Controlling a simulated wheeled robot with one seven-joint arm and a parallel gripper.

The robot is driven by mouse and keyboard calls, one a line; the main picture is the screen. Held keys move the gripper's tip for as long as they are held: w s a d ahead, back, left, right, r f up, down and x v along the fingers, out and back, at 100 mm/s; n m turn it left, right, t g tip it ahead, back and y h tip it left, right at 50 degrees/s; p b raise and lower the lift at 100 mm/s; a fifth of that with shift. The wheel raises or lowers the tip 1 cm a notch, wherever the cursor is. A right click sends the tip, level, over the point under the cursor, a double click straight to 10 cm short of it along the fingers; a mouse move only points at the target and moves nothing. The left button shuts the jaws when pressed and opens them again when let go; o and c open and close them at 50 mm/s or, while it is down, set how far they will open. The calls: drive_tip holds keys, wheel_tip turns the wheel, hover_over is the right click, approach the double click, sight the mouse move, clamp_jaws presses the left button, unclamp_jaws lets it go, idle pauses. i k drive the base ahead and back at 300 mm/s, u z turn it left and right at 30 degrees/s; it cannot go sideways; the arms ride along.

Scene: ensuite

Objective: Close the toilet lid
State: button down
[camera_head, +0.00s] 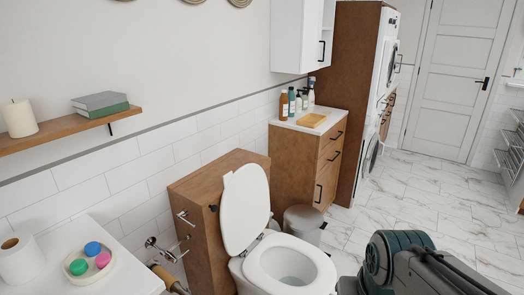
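The white toilet (287,268) stands at the lower middle of the head view, against a wooden box cabinet (195,212). Its lid (245,205) is raised and leans back toward that cabinet. The seat ring (310,257) lies down on the bowl, and the open bowl shows through it. A dark part of my own arm (400,265) shows at the lower right, to the right of the toilet and apart from the lid. My gripper's fingers are not visible.
A grey bin (303,222) stands just behind the toilet. A wooden drawer cabinet (290,160) with bottles is beyond it. A white counter (85,262) with a dish of coloured items is at the lower left. Marble floor (410,190) is open toward the door (460,75).

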sight(244, 214)
drive_tip(key=u, duration=0.35)
drive_tip(key=i, duration=1.2)
drive_tip(key=z, duration=0.35)
